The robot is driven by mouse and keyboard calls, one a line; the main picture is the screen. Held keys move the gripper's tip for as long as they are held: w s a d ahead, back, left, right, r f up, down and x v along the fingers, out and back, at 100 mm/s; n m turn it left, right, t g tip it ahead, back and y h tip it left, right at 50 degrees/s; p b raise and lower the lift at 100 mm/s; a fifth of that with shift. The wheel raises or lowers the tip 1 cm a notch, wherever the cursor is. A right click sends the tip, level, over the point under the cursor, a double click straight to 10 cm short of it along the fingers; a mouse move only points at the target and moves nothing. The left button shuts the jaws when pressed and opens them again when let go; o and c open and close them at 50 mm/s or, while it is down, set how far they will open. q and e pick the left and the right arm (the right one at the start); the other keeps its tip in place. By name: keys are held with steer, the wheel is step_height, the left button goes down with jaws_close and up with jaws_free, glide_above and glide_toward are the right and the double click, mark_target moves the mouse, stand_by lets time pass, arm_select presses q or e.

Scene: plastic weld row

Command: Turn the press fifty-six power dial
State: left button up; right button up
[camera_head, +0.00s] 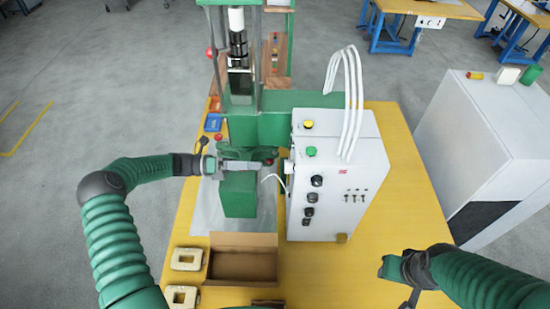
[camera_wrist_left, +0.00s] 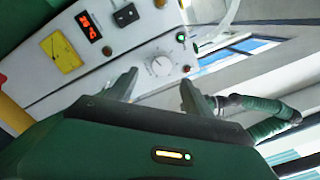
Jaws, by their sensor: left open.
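The press (camera_head: 245,130) is green and stands at the middle of a yellow table, with a white control box (camera_head: 345,185) on its right. In the left wrist view, a pale round dial with marks around it (camera_wrist_left: 160,66) sits on the light panel. My left gripper (camera_head: 262,166) reaches in from the left toward the box. Its open fingers (camera_wrist_left: 160,84) show in the left wrist view on either side of the dial, with a gap between them, apparently short of the knob. My right gripper (camera_head: 411,290) is at the lower right, partly seen, away from the box.
The panel also has a yellow gauge (camera_wrist_left: 61,52), a red display (camera_wrist_left: 88,27) and a black switch (camera_wrist_left: 125,15). An open cardboard box (camera_head: 242,262) and pale blocks (camera_head: 186,259) lie at the table's front. White cables (camera_head: 350,95) arch above the control box.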

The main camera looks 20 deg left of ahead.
mark_target(289, 167)
arm_select(q)
steer(key=p+x, duration=0.1)
steer(key=x, duration=0.4)
steer(key=p+x, duration=0.1)
steer(key=x, duration=0.4)
steer(key=shift+s+r, duration=0.2)
steer(key=shift+s+d, duration=0.1)
steer(key=shift+s, duration=0.1)
steer(key=shift+s+a, duration=0.15)
steer(key=shift+a, duration=0.05)
steer(key=shift+w+a+f, duration=0.15)
steer(key=shift+w+a, duration=0.05)
steer(key=shift+a, duration=0.4)
steer(key=shift+c, duration=0.4)
steer(key=shift+w+a, duration=0.1)
steer(key=shift+c, duration=2.5)
steer(key=shift+d, duration=0.35)
steer(key=c, duration=0.5)
steer(key=shift+d, duration=0.1)
steer(key=shift+c, duration=1.1)
jaws_close()
arm_select(e)
steer(key=d+r, duration=0.2)
steer(key=r, duration=0.1)
steer(key=shift+w, duration=0.15)
